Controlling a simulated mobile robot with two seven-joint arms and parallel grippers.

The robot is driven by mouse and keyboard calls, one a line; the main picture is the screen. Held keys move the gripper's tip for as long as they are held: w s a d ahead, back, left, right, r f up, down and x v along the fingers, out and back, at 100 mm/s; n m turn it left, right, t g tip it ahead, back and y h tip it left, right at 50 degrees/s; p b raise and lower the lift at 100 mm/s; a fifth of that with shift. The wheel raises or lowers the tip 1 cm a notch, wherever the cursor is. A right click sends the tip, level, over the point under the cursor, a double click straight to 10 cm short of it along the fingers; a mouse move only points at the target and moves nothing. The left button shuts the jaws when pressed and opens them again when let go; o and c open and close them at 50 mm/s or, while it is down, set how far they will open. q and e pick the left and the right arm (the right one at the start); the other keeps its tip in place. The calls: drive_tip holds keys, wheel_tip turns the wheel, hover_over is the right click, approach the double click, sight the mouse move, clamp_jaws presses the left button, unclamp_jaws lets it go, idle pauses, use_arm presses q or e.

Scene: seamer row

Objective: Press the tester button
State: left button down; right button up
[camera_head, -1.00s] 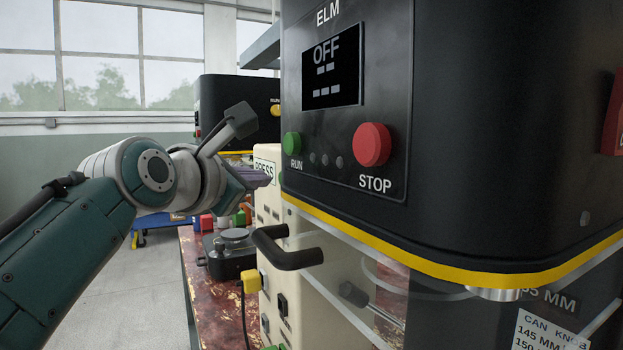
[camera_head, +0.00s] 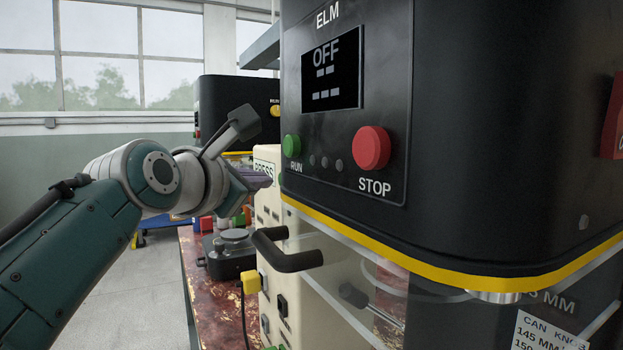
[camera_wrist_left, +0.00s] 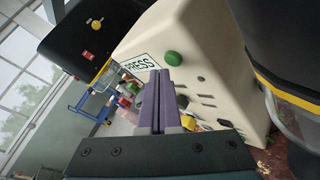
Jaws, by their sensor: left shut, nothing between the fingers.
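The cream tester box (camera_wrist_left: 208,48) carries a PRESS label (camera_wrist_left: 137,65) and a round green button (camera_wrist_left: 173,58) in the left wrist view. In the head view only a strip of the box (camera_head: 267,200) shows, behind the black ELM machine; its green button is hidden there. My left gripper (camera_wrist_left: 160,80) is shut and empty, its purple fingers pointing at the tester's face. In the wrist picture the fingertips appear just below and left of the green button; whether they touch the box I cannot tell. In the head view the left gripper (camera_head: 262,176) is partly against the PRESS label. My right gripper is out of view.
The black ELM machine (camera_head: 480,120) fills the right, with green RUN (camera_head: 291,145) and red STOP (camera_head: 371,148) buttons and a dark handle (camera_head: 288,258) below. A scale-like device (camera_head: 231,253) stands on the worn red bench (camera_head: 218,315). Open floor lies at left.

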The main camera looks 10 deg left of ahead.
use_arm(q)
drive_tip(key=shift+w+d, duration=0.15)
drive_tip(key=shift+d, duration=0.05)
drive_tip(key=shift+w+d, duration=0.25)
drive_tip(key=shift+d, duration=0.1)
idle(0.9)
drive_tip(key=shift+s+a+p, duration=0.5)
drive_tip(key=shift+a+p, duration=0.15)
drive_tip(key=shift+p, duration=0.2)
